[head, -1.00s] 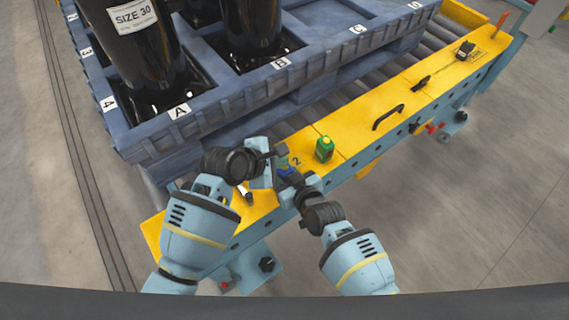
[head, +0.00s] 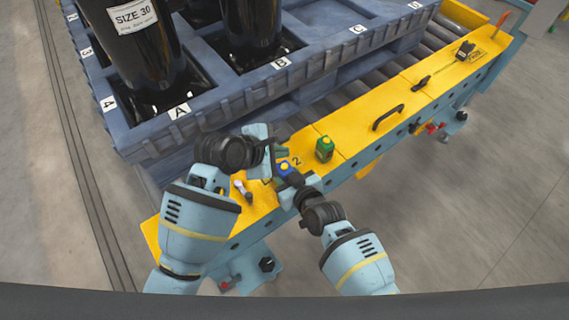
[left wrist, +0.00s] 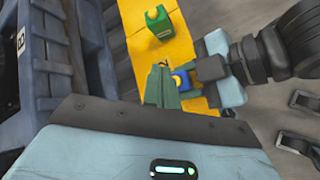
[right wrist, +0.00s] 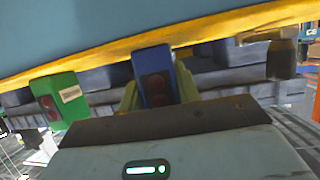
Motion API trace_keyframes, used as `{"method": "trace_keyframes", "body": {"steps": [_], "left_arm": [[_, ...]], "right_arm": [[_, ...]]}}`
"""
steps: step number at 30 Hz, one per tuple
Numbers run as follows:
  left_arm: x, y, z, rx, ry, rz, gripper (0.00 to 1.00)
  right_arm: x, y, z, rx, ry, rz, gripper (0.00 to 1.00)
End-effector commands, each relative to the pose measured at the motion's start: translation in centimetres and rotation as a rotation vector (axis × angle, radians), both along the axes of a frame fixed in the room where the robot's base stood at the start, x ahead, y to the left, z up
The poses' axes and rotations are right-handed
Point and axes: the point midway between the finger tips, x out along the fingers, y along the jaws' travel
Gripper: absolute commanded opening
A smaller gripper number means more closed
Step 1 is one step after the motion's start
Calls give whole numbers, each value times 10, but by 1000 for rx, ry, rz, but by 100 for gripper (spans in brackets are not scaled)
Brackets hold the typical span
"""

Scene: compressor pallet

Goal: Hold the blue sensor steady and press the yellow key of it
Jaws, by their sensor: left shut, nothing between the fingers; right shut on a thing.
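The blue sensor (head: 286,172) is upright at the yellow beam, its yellow key (head: 285,166) facing up. My right gripper (head: 290,178) is shut on the sensor; in the right wrist view the sensor (right wrist: 155,78) stands between its greenish fingers. My left gripper (head: 281,152) is shut and empty just beyond the sensor in the head view. In the left wrist view its green fingers (left wrist: 160,85) are close beside the sensor (left wrist: 181,79). I cannot tell whether they touch it, or whether the key is pushed in.
Farther along are a black handle (head: 388,117) and small dark parts. A small white and dark item (head: 243,190) lies left. The blue pallet (head: 220,112) with black cylinders is behind.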

Motion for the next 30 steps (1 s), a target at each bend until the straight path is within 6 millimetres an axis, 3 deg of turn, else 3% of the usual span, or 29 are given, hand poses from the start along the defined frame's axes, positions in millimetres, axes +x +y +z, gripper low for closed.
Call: {"method": "trace_keyframes", "body": {"steps": [8,28,29,30], "left_arm": [[0,0,19,0,-2,1,0],[0,0,20,1,0,1,0],[0,0,20,1,0,1,0],[0,0,20,1,0,1,0]], "right_arm": [[0,0,0,-1,1,0,7],[0,0,0,0,0,0,7],[0,0,0,0,0,0,34],[0,0,0,0,0,0,39]]}}
